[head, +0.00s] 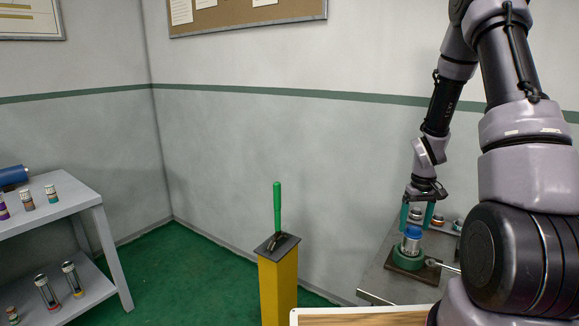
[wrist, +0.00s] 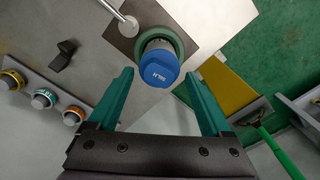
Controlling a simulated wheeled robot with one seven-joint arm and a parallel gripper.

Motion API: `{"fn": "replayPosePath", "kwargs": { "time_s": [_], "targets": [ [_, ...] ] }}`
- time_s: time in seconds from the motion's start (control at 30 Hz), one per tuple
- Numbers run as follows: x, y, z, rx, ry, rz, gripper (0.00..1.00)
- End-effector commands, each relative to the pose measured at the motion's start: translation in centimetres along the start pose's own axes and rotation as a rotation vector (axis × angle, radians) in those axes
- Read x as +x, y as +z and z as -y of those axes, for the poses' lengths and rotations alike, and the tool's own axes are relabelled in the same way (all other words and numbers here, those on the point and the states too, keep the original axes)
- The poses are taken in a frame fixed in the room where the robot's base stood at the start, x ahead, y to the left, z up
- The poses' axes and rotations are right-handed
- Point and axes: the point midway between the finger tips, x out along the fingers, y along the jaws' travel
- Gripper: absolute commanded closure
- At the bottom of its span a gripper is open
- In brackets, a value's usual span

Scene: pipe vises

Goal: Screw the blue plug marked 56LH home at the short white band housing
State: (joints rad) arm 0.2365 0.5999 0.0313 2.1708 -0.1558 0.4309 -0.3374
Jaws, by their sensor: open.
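The blue plug (wrist: 159,67) with white lettering on its face sits at the mouth of a housing (wrist: 157,44), which stands in a round green vise (head: 408,258) on a plate. The lettering is upside down and small; it appears to end in LH. A pale band shows just below the plug. In the head view the blue plug (head: 413,232) is upright at the top. My gripper (head: 416,225) is open, pointing down, its teal fingers on either side of the plug. In the wrist view the plug lies between and slightly beyond the fingertips.
A silver handle (wrist: 128,25) sticks out beside the vise. Several ringed pieces, one with a yellow ring (wrist: 11,80), stand in a row at the wrist view's left. A yellow post (head: 278,290) with a green lever (head: 277,205) stands left of the bench. A grey shelf (head: 95,195) holds other parts.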

Motion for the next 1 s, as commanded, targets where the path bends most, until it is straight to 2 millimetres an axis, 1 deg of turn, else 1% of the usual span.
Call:
{"fn": "replayPosePath", "kwargs": {
  "time_s": [0.07, 0.17, 0.5, 0.6, 0.77, 0.83, 0.87, 0.93, 0.97, 1.0],
  "targets": [
    [-0.3, 0.0, 0.0, 0.0, 0.001, -0.001, 0.17],
    [-1.3, -0.1, -0.1, 0.001, 0.001, -0.003, 0.17],
    [-7.9, -0.1, 0.0, 0.001, 0.001, -0.004, 0.17],
    [-9.4, -0.1, 0.0, 0.0, 0.001, -0.003, 0.17],
    [-10.9, 0.0, 0.1, 0.002, 0.001, -0.005, 0.17],
    [-12.0, 0.1, 0.4, 0.01, 0.003, -0.018, 0.17],
    [-12.6, 0.2, 0.6, 0.016, 0.003, -0.027, 0.17],
    [-14.8, 0.5, 1.3, 0.039, 0.006, -0.06, 0.17],
    [-15.9, 0.7, 1.7, 0.05, 0.007, -0.078, 0.17],
    [-17.4, 1.2, 2.4, 0.068, 0.006, -0.103, 0.17]
  ]
}}
